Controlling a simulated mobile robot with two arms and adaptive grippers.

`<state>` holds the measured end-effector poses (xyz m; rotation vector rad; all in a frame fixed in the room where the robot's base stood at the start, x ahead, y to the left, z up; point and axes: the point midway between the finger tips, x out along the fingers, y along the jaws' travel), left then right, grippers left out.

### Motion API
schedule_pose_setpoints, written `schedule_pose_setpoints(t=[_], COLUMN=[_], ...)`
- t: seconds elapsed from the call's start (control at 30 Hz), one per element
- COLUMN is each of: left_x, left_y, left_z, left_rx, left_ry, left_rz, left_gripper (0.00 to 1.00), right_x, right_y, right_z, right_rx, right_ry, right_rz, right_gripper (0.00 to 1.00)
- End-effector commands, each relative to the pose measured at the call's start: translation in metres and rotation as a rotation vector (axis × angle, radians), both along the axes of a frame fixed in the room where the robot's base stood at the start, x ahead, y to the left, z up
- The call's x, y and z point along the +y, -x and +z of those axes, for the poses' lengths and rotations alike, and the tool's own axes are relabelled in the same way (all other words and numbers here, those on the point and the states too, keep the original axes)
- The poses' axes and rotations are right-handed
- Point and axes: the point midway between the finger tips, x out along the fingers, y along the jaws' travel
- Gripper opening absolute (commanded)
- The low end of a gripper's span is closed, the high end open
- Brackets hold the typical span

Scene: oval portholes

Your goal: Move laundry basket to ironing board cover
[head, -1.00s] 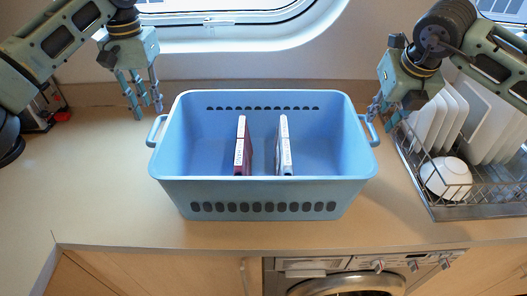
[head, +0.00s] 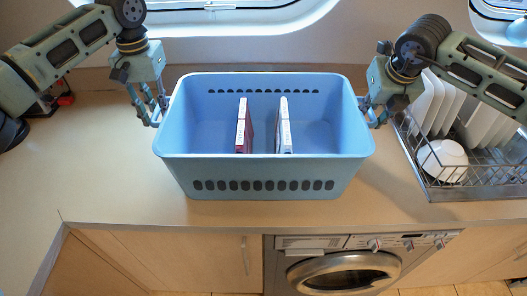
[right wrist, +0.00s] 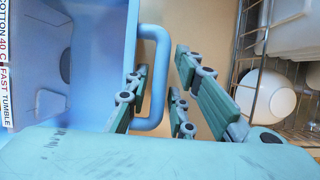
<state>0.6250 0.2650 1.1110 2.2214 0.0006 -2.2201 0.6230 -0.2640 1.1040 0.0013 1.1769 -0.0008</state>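A light blue laundry basket (head: 262,180) stands on the counter in the middle of the head view. It holds a red-edged box (head: 243,128) and a white-edged box (head: 283,128), both standing on edge. My left gripper (head: 152,110) is at the basket's left handle, its fingers apart and partly overlapping the handle in view. My right gripper (head: 374,110) is at the right handle. In the right wrist view its open fingers (right wrist: 160,92) stand on both sides of the blue handle (right wrist: 158,60), with a gap on the right side. No ironing board cover is visible.
A wire dish rack (head: 450,190) with white plates and a bowl (head: 443,160) stands right of my right gripper. A washing machine (head: 345,270) is below the counter front, and oval windows are behind.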

Motion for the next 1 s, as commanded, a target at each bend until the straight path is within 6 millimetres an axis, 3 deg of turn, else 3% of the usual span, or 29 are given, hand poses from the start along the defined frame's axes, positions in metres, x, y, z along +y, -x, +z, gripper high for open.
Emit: schedule_pose_setpoints(t=[0.37,0.63,1.0], left_x=[0.0002,0.0003,0.0006], left_y=[0.0000,0.0000,-0.0002], left_z=[-0.0054,-0.0052,-0.0050], left_rx=[0.000,-0.001,-0.001], left_ry=[0.000,0.000,-0.001], left_rz=[0.001,0.001,0.001], left_gripper=[0.22,0.00,0.00], right_x=[0.0000,-0.0001,-0.0005], right_y=[-0.0020,-0.0018,-0.0018], right_z=[-0.0052,-0.0050,-0.0049], right_rx=[0.000,0.000,0.000], right_ry=[0.001,0.001,0.001], right_rz=[0.001,0.001,0.001], right_gripper=[0.22,0.00,0.00])
